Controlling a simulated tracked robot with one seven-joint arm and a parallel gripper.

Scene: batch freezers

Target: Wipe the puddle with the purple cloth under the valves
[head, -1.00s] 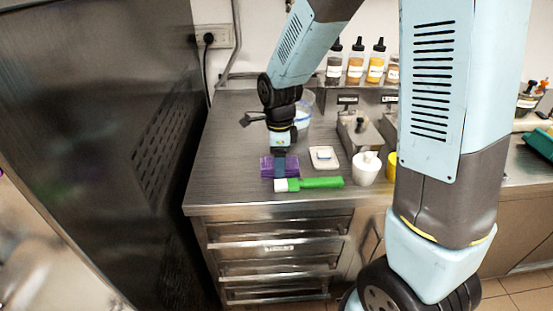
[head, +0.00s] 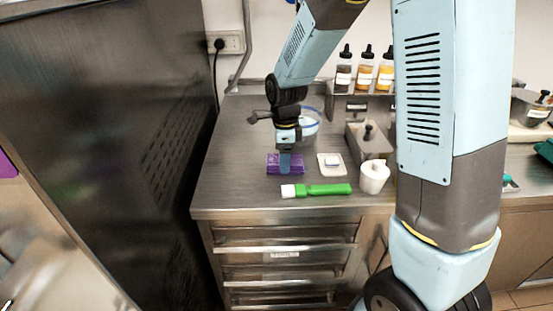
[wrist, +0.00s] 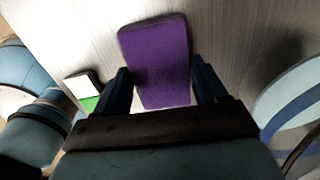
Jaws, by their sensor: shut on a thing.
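The purple cloth (head: 272,166) looks like a flat rectangular pad on or just above the steel counter, near its front left. My gripper (head: 285,162) points down over it. In the wrist view the cloth (wrist: 160,60) sits between the two fingers (wrist: 162,85), which are shut on it. I cannot tell whether its underside touches the counter. No puddle can be made out, and I cannot pick out the valves.
A green-handled tool with a white end (head: 320,189) lies in front of the cloth. A small white dish (head: 330,172), a white cup (head: 374,179) and a metal container (head: 365,147) stand to the right. A clear tub (head: 310,123) is behind. The counter's left side is bare.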

